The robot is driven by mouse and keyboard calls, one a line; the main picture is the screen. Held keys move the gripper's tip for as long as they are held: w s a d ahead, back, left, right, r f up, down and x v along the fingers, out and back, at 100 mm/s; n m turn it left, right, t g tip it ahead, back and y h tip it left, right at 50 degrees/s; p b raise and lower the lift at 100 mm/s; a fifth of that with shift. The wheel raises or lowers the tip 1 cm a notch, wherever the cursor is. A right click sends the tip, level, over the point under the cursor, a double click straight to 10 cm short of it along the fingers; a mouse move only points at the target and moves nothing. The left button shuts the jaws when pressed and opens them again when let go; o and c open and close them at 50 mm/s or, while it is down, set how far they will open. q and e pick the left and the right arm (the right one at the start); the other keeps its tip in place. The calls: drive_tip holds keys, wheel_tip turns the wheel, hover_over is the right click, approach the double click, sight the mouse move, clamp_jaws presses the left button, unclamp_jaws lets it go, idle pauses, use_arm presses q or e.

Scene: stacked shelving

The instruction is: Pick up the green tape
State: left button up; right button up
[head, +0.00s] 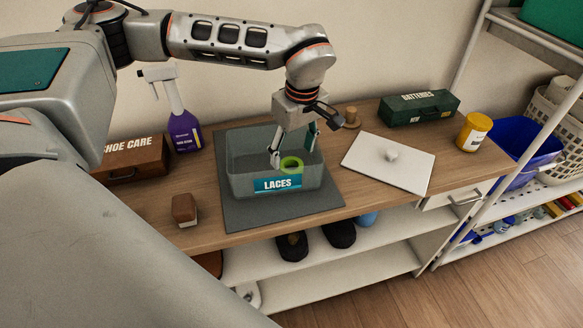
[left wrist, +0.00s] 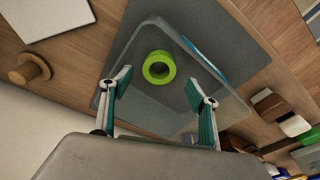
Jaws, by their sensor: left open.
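The green tape (head: 291,163) is a bright green ring inside a clear grey bin (head: 240,180) with a teal LACES label. In the left wrist view the tape (left wrist: 159,67) lies flat on the bin's floor, ahead of the fingertips and roughly between their lines. My left gripper (head: 292,147) reaches down into the bin from above, with its fingers spread. In the left wrist view its two fingers (left wrist: 158,88) stand wide apart with nothing between them. The tape is apart from both fingers. My right gripper is in neither view.
The bin stands on a dark grey mat (head: 325,195) on a wooden top. Around it are a purple spray bottle (head: 183,125), a SHOE CARE box (head: 135,160), a brown block (head: 184,209), a white board (head: 388,163), a wooden knob (head: 351,117) and a BATTERIES box (head: 418,107).

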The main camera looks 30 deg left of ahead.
sight(292, 161)
use_arm(q)
drive_tip(key=f, duration=0.4)
drive_tip(key=shift+w+a+f, duration=0.2)
drive_tip(key=shift+a+f, duration=0.05)
drive_tip(key=c, duration=1.1)
drive_tip(key=shift+r, duration=0.1)
